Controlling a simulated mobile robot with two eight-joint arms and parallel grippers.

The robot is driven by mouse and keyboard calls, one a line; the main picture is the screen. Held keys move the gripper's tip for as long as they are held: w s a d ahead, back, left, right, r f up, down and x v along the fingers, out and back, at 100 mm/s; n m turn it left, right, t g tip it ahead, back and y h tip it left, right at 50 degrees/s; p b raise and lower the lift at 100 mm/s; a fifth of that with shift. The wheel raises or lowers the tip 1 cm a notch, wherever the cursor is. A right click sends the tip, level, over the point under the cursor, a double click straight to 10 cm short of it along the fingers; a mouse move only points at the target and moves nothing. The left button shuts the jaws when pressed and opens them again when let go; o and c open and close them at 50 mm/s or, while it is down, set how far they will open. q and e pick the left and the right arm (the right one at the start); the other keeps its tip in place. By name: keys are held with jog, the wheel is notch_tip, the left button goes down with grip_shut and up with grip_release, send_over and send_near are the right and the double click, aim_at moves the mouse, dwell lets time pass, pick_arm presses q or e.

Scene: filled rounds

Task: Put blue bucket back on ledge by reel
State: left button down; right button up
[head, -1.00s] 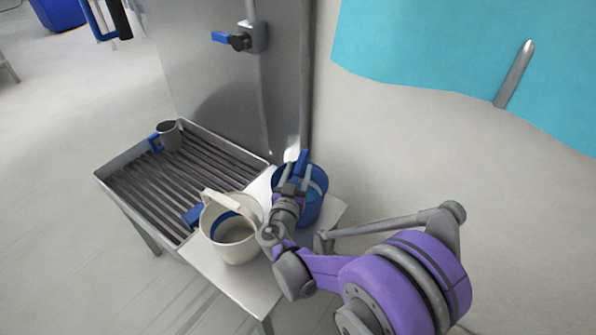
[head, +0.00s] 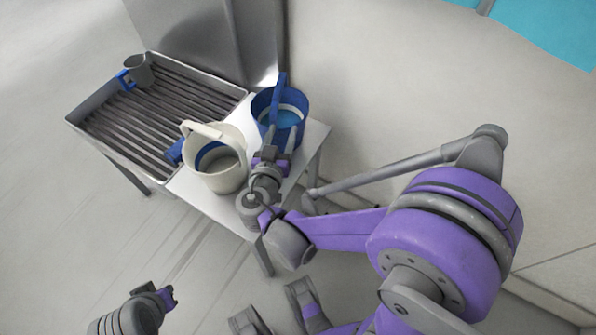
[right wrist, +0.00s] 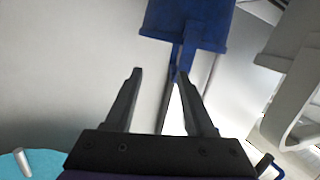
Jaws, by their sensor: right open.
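A blue bucket (head: 294,112) with bluish contents stands upright on the pale ledge (head: 212,205), near its right end by the wall. Its blue handle (head: 279,98) stands up over it. My right gripper (head: 279,140) is at the bucket's near side, its jaws open. In the right wrist view the two fingers (right wrist: 160,74) are apart, with nothing seen clasped between them. The blue bucket (right wrist: 190,20) is beyond them there, and a blue strip hangs close to the right fingertip. I cannot make out a reel.
A cream bucket (head: 222,178) stands on the ledge just left of the blue one, close to my right gripper. A slatted metal trough (head: 88,103) with a grey mug (head: 139,72) adjoins the ledge on the left. A pale wall (head: 400,90) rises behind. The floor in front is open.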

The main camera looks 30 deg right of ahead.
jog(key=s+d+f+n+g+y, duration=0.1)
jog(key=s+d+f+g+y, duration=0.1)
jog(key=s+d+f+g, duration=0.3)
jog(key=s+a+n+g+y, duration=0.1)
jog(key=s+a+n+y, duration=0.2)
jog(key=s, duration=0.4)
jog(key=s+a+f+n+g+y, duration=0.1)
jog(key=s+a+n+y, duration=0.1)
jog(key=s+a+y, duration=0.3)
jog(key=s, duration=0.3)
jog(key=shift+f+n+g, duration=0.25)
jog(key=shift+n+g, duration=0.05)
jog(key=shift+n, duration=0.1)
notch_tip(320, 180, up, 13)
jog(key=w+p, duration=0.2)
jog(key=p, duration=1)
